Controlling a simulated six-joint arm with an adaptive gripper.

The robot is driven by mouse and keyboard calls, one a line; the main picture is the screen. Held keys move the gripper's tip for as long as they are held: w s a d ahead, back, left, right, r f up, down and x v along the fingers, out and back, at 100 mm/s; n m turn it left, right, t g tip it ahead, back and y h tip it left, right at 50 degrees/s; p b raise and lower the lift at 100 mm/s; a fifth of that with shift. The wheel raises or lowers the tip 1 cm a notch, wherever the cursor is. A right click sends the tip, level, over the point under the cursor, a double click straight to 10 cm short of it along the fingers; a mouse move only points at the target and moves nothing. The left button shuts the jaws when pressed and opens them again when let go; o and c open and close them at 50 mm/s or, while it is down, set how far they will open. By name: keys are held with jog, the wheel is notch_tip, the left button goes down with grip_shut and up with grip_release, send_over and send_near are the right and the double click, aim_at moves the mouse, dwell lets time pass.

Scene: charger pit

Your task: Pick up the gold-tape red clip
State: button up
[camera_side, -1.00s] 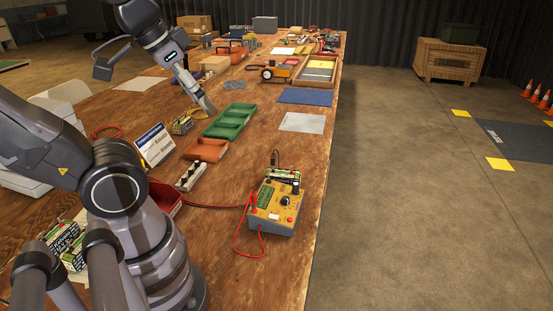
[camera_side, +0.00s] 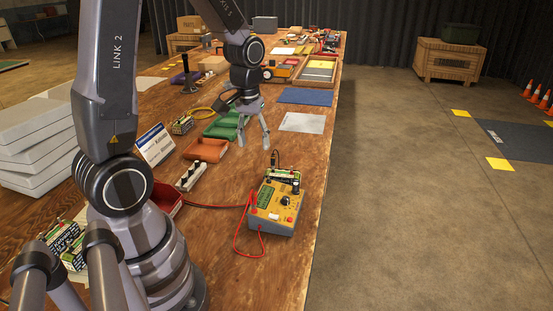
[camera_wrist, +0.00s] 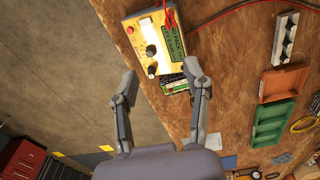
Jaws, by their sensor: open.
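The yellow charger (camera_side: 268,215) sits near the table's right edge. A red clip or plug (camera_side: 253,198) shows at its left side with red leads, and red also shows by the charger in the wrist view (camera_wrist: 171,17). I cannot make out gold tape on any of it. A battery pack (camera_side: 284,175) lies at the charger's far side, with a dark upright piece (camera_side: 274,158) by it. My gripper (camera_side: 254,143) is open and empty, pointing down above the table beyond the charger.
A power strip (camera_side: 191,175), an orange tray (camera_side: 205,149) and green trays (camera_side: 222,130) stand left of the charger. A red lead (camera_side: 212,206) runs left across the table. A grey mat (camera_side: 303,122) and blue mat (camera_side: 306,96) lie beyond. The wood right of the power strip is mostly clear.

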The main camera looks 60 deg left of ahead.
jog(key=n+g, duration=0.1)
jog(key=n, duration=0.1)
send_over(253, 193)
notch_tip(253, 193, down, 5)
jog(key=f, duration=0.8)
jog(key=shift+w, duration=0.25)
jog(key=f, duration=0.5)
jog(key=shift+s+f, duration=0.2)
jog(key=shift+f, duration=0.15)
jog(key=shift+c, duration=0.3)
grip_shut()
jog(key=shift+r, duration=0.15)
notch_tip(253, 193, up, 10)
jog(key=shift+f, duration=0.1)
